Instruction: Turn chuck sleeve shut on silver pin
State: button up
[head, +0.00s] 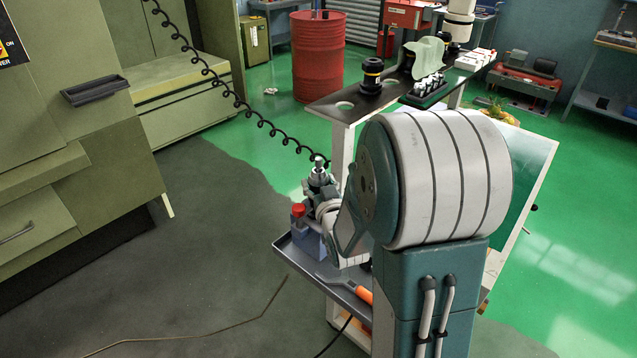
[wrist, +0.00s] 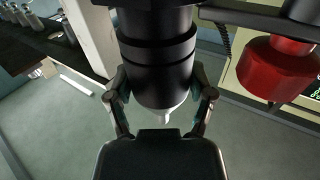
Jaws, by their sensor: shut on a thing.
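The chuck sleeve (wrist: 157,72) is a thick black cylinder with a raised band, filling the upper middle of the wrist view. My gripper (wrist: 161,88) has one finger on each side of it and is shut on it. In the head view my gripper (head: 326,208) is small and partly hidden behind my arm, at the dark chuck. A pale, tapered tip, which seems to be the chuck's nose or the silver pin (wrist: 172,113), shows past the sleeve. In the head view a silver piece (head: 319,171) stands upright on top. How tightly the pin is held cannot be seen.
A red knob (head: 298,209) on a blue-grey block stands just left of the chuck. An orange-handled tool (head: 358,291) lies on the cart's lower tray (head: 290,256). A black coiled cord (head: 262,122) hangs down to the chuck area. The upper shelf (head: 330,104) carries tool holders.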

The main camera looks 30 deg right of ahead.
aim_at(318, 159)
dwell(0.5)
jog(key=o, duration=1.1)
jog(key=shift+r, duration=0.1)
notch_tip(318, 159, up, 10)
jog(key=shift+w+f, duration=0.1)
jog(key=shift+f, duration=0.05)
